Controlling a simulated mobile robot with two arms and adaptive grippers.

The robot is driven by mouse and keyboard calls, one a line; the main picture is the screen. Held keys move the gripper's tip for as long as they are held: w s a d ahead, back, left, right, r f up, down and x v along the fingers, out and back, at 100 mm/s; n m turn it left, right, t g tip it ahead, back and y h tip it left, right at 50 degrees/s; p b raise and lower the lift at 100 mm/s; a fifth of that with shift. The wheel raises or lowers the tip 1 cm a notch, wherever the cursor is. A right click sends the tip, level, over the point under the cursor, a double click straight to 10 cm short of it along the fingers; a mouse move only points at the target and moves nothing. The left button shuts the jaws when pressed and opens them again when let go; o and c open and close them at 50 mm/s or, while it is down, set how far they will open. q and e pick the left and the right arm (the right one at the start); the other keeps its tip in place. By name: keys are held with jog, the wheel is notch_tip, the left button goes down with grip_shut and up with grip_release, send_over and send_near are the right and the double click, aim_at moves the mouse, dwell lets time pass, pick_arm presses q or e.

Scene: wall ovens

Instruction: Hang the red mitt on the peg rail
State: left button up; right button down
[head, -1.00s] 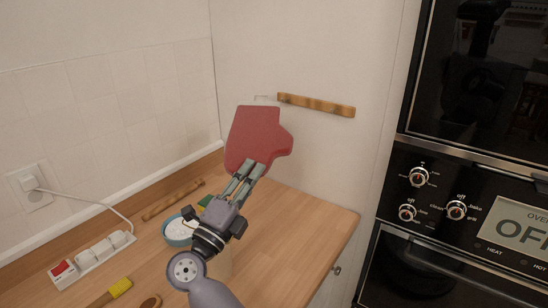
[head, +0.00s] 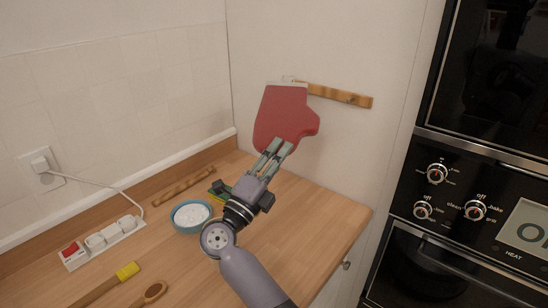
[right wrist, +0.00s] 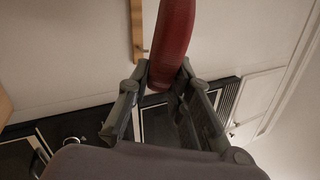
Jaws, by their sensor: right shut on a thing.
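The red mitt (head: 285,116) is held up in front of the back wall, with a pale loop or edge at its top. My right gripper (head: 273,157) is shut on the mitt's lower end; the right wrist view shows the mitt (right wrist: 172,45) between its fingers (right wrist: 164,80). The wooden peg rail (head: 340,96) is on the wall, just right of the mitt's top; its left end is partly hidden behind the mitt. The rail also shows in the right wrist view (right wrist: 137,32), with a small peg. I cannot tell whether the loop touches a peg. My left gripper is not in view.
The wooden counter (head: 325,215) holds a blue bowl (head: 191,217) of white stuff, a power strip (head: 103,240), a yellow-ended brush (head: 127,271) and a wooden rolling-pin-like stick (head: 184,185). The black wall oven (head: 480,170) stands at the right.

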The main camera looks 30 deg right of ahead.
jog(key=shift+w+d+f, duration=0.1)
jog(key=shift+w+d, duration=0.1)
jog(key=shift+d, duration=0.35)
jog(key=shift+w+d+f, duration=0.1)
jog(key=shift+w+d, duration=0.05)
jog(key=shift+d, duration=0.35)
jog(key=shift+w+d+f, duration=0.1)
jog(key=shift+w+d, duration=0.05)
jog(key=shift+d, duration=0.3)
jog(key=shift+w+d+f+b, duration=0.2)
jog(key=shift+d+f+b, duration=0.35)
jog(key=shift+f+b, duration=0.25)
jog(key=shift+w+d+f+b, duration=0.15)
jog(key=shift+d+f+b, duration=0.35)
jog(key=shift+f+b, duration=0.25)
jog(key=c, duration=1.4)
grip_release()
jog(key=shift+o, duration=0.2)
